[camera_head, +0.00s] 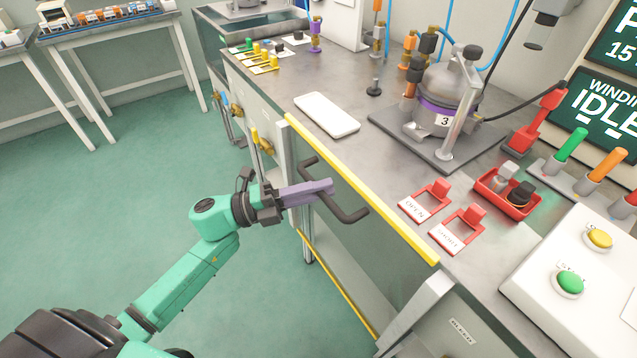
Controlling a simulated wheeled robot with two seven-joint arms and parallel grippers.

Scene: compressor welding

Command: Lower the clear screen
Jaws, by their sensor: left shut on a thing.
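The clear screen (352,232) is a see-through panel at the front of the bench. A yellow bar (360,184) runs along the bench's front edge at its top, and a second yellow bar (335,286) shows lower down. A dark bent handle (349,214) stands out from the front of the screen. My left gripper (322,190), with purple-grey fingers, comes in from the left and is shut on the handle near its middle. The fingers hide part of the handle. My right gripper is out of view.
On the bench stand a grey compressor (442,100) marked 3, a white flat block (327,114), red OPEN and SHORT tags (425,201), a red tray (507,194) and a white button box (585,275). The green floor (130,180) left of the bench is clear.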

